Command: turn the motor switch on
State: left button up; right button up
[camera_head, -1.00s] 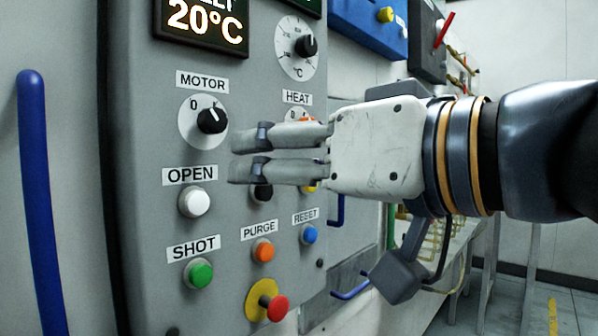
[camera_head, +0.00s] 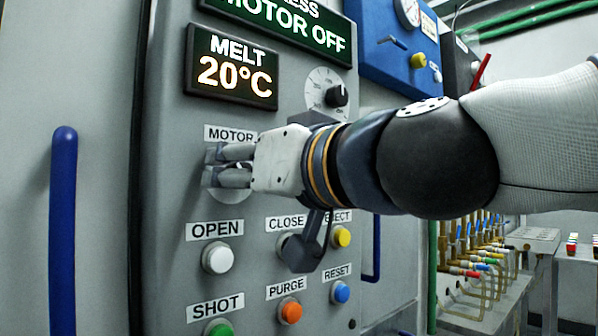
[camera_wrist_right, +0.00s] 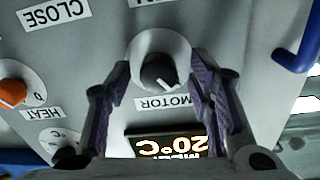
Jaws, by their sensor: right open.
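The motor switch is a black rotary knob on a pale round dial under the MOTOR label (camera_head: 230,134). In the head view my right gripper (camera_head: 212,167) covers the knob and most of the dial (camera_head: 217,194). In the right wrist view the black knob (camera_wrist_right: 159,73) shows upside down between the two spread fingers of my right gripper (camera_wrist_right: 162,88). The fingers stand one on each side of it, with gaps visible. Its white pointer line shows. The display (camera_head: 300,20) above reads MOTOR OFF. My left gripper is not in view.
Below the switch are the white OPEN button (camera_head: 219,258), green SHOT button (camera_head: 219,328), orange PURGE button (camera_head: 290,311) and blue RESET button (camera_head: 341,292). The MELT display (camera_head: 233,70) reads 20°C. A blue handle (camera_head: 64,230) stands at the left. The heat knob (camera_wrist_right: 13,93) is orange.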

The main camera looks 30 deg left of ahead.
grip_shut()
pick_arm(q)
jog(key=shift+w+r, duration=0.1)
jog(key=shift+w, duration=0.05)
pick_arm(e)
jog(key=shift+r, duration=0.1)
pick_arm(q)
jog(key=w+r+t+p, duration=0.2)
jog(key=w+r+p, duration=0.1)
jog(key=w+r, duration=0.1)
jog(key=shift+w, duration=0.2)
pick_arm(e)
jog(key=shift+w+m, duration=0.1)
jog(key=shift+m, duration=6.7)
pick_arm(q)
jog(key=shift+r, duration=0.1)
